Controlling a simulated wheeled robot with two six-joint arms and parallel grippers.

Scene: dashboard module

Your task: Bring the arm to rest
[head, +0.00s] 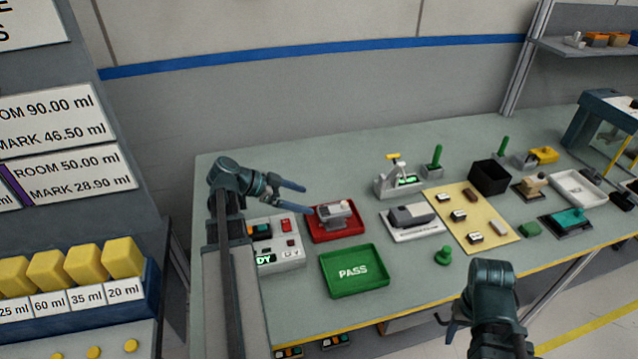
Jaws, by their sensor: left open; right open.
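My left gripper (291,193) is open and empty. Its fingers point right, over the left part of the grey-green bench (250,173), above and left of a red tray (361,228). A grey dashboard-like module (335,213) sits in the red tray. My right gripper (448,325) is at the front edge of the bench, low in the picture. Its fingers are partly hidden by its own wrist, and I see nothing in it.
A green PASS tray (352,283) lies empty in front of the red tray. A control box (278,256) stands left. A grey device (411,216), a yellow mat (481,237) with small parts, and a black bin (490,177) fill the middle. Bench space behind the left gripper is clear.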

